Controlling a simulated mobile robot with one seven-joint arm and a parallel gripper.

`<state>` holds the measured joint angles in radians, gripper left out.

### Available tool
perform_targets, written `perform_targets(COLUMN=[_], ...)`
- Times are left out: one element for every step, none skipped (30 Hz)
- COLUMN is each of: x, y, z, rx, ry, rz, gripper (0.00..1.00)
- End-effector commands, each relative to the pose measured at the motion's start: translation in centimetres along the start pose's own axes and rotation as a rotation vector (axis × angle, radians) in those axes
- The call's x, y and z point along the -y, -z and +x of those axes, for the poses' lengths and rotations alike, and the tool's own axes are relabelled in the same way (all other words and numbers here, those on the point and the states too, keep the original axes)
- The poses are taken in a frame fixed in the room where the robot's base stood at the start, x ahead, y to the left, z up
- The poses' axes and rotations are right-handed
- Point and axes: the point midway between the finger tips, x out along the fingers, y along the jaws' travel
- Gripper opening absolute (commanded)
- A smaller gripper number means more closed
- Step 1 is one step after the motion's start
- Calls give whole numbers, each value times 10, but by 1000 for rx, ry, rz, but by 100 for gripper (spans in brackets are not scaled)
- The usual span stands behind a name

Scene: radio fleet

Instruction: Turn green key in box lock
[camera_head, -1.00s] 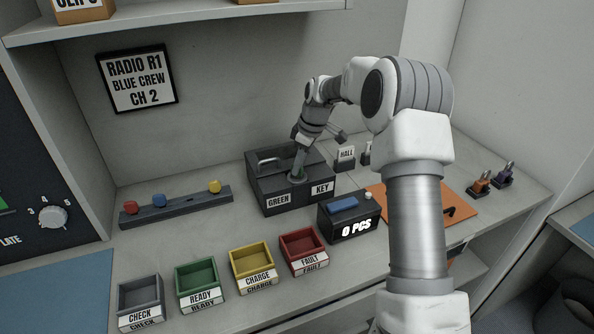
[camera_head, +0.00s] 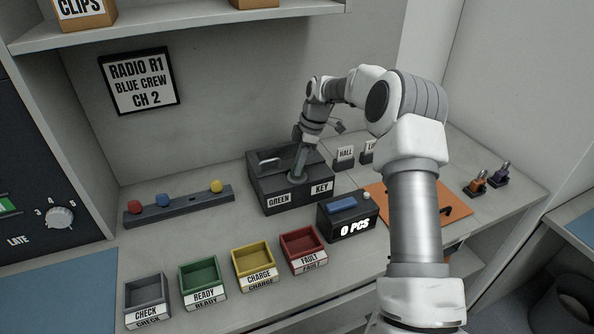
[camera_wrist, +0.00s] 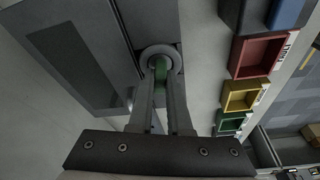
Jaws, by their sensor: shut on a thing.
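The dark grey box (camera_head: 274,206) labelled GREEN KEY stands at the back of the counter with a handle on its lid. Its round lock ring (camera_wrist: 161,54) is on the top face in the wrist view. The green key (camera_wrist: 161,72) stands in that ring, between my fingertips. My gripper (camera_head: 297,176) comes down from above onto the right part of the box's top. In the wrist view my gripper (camera_wrist: 162,84) is shut on the key. The key's lower end is hidden in the lock.
A black counter reading 0 PCS (camera_head: 348,222) stands right in front of the box. Red (camera_head: 302,243), yellow (camera_head: 254,261), green (camera_head: 204,280) and grey (camera_head: 147,297) trays line the front. A rail with coloured knobs (camera_head: 180,205) lies left. An orange mat (camera_head: 402,205) lies right.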

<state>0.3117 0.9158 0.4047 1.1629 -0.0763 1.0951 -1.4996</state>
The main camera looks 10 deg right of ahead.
Motion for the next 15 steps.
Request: perform_targets(x=[0,0,-1,-1,-1,-1,-1,-1,-2,-2,-2,-2,-2,-2,-2], y=[0,0,0,0,0,0,0,0,0,0,0,0,1,1,1], z=[-2,-2,-2,-2,-2,-2,-2,-2,-2,-2,-2,-2,-2,-1,-1], rx=[-1,0,0,0,-1,-1,0,0,0,-1,-1,0,0,-1,-1], ry=[10,17,25,31,38,46,52,59,67,74,81,88,93,98,103], rz=[-35,-60,-93,-117,-142,-176,-201,-225,-259,-285,-310,-341,-362,-381,-400], gripper=[0,0,0,0,0,0,0,0,0,0,0,0,0,0,0])
